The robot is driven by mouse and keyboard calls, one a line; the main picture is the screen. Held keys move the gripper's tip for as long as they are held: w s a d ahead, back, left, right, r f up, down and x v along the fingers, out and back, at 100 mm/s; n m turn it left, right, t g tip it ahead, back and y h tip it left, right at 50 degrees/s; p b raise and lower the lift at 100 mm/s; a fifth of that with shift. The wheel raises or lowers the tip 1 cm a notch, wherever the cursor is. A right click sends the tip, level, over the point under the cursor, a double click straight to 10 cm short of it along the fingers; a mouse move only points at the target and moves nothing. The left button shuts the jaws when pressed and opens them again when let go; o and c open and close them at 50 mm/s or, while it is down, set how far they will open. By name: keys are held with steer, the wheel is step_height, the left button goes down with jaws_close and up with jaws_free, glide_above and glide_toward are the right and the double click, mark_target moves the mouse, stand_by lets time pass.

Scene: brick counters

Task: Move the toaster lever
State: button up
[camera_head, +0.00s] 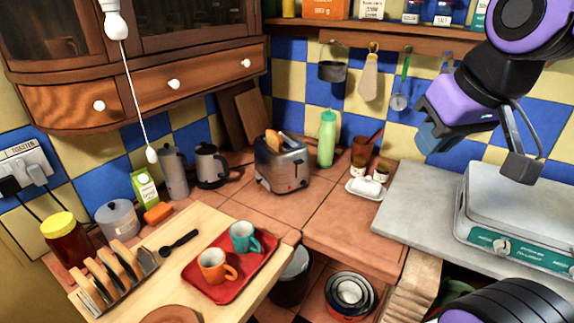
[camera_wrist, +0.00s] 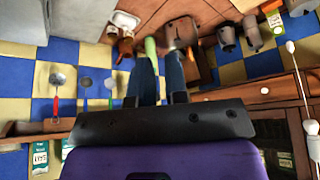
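The silver toaster (camera_head: 282,172) stands on the tiled counter near the back corner, with toast in its top slots. Its narrow end faces right of centre and has a small lever (camera_head: 296,168), too small to make out clearly. In the wrist view, which is upside down, the toaster (camera_wrist: 181,32) shows at the top, beyond the fingertips. My gripper (camera_head: 480,150) is raised at the upper right, well apart from the toaster. Its fingers are spread and empty. In the wrist view the gripper (camera_wrist: 161,78) has a gap between its fingers.
Utensils hang behind. The counter before the toaster is clear.

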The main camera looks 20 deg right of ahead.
steer(key=shift+n+g, duration=0.5)
steer(key=shift+g, duration=0.1)
steer(key=w, duration=0.4)
steer(key=w+r, duration=0.1)
steer(key=w, duration=0.9)
steer(key=shift+w+a+r, duration=0.1)
steer(key=shift+a+r, duration=0.25)
steer(key=shift+r, duration=0.05)
jaws_close()
steer(key=n+g, duration=0.3)
glide_above(300, 161)
steer(key=s, duration=0.1)
step_height(300, 161, down, 24)
steer(key=shift+f, duration=0.15)
steer(key=shift+w+f, duration=0.2)
steer(key=shift+f, duration=1.5)
steer(key=shift+w+f, duration=0.15)
steer(key=shift+f, duration=1.5)
